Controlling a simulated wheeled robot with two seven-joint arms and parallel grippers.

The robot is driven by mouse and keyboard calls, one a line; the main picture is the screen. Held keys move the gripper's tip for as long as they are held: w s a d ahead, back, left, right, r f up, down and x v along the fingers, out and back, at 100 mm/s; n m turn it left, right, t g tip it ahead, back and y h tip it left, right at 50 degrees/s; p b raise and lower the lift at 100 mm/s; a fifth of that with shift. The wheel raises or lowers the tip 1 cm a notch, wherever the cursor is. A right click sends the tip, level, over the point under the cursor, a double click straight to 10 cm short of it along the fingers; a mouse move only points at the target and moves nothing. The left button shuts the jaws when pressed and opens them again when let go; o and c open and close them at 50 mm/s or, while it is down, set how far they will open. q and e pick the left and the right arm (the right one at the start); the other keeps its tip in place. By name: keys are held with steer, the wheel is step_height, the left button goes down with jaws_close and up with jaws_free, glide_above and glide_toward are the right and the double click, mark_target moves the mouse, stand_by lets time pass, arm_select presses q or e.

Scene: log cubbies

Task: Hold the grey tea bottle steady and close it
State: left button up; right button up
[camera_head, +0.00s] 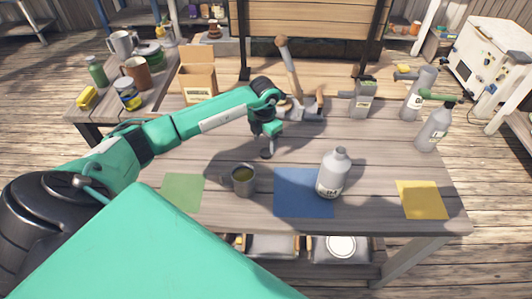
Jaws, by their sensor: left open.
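A grey bottle (332,176) with a white label stands upright on the blue mat (290,195); I cannot tell at this size whether its narrow neck is open. My left gripper (267,151) is open and empty, pointing down over the table behind and to the left of this bottle, apart from it. Another grey bottle (433,128) with a dark and green top stands at the right edge of the table, and a further grey bottle (416,98) stands behind it. No loose cap can be made out. My right gripper is out of view.
A grey mug (243,181) with greenish contents stands between the green mat (183,192) and the blue mat. A yellow mat (420,199) lies empty at right. A wooden-handled tool (290,68) and a dark grey container (362,99) stand at the back. A cardboard box (197,78) is back left.

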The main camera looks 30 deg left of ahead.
mark_target(266, 152)
arm_select(q)
steer(key=shift+d+f+p, duration=0.15)
steer(key=shift+f+p, duration=0.45)
steer(key=shift+f, duration=1.65)
steer(key=c, duration=1)
